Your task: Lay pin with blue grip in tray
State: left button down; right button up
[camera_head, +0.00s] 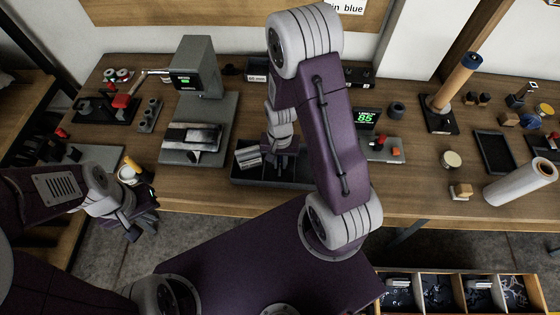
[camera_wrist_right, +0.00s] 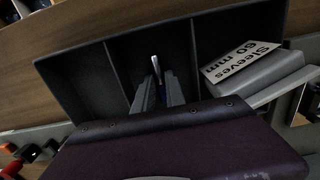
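The pin with blue grip (camera_wrist_right: 156,68) shows in the right wrist view as a thin silver shank with a bit of blue between the fingers. My right gripper (camera_wrist_right: 159,92) is closed around it, over the middle compartment of the dark tray (camera_wrist_right: 84,84). I cannot tell whether the pin touches the tray floor. In the head view the tray (camera_head: 242,179) lies near the table's front edge, partly hidden by my right arm. My right gripper (camera_head: 281,158) points down into it; the pin is not discernible there. My left gripper (camera_head: 143,226) is open and empty in front of the table.
A grey press-like machine (camera_head: 195,95) stands left of the tray. A small green display (camera_head: 366,117) is to its right. A white roll (camera_head: 520,183) lies at the table's right front.

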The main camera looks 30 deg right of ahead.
aim_at(280, 163)
jog(key=o, duration=0.4)
jog(key=shift+w, duration=0.1)
jog(key=shift+r, duration=0.2)
notch_tip(280, 163, up, 12)
jog(key=p, duration=0.2)
jog(key=s+n, duration=0.1)
jog(key=n, duration=0.1)
jog(key=s+a+r+n+t, duration=0.1)
jog(key=n, duration=0.1)
jog(key=s+a+r+n, duration=0.1)
jog(key=s+n, duration=0.1)
jog(key=shift+s+t, duration=0.1)
jog(key=shift+t, duration=0.2)
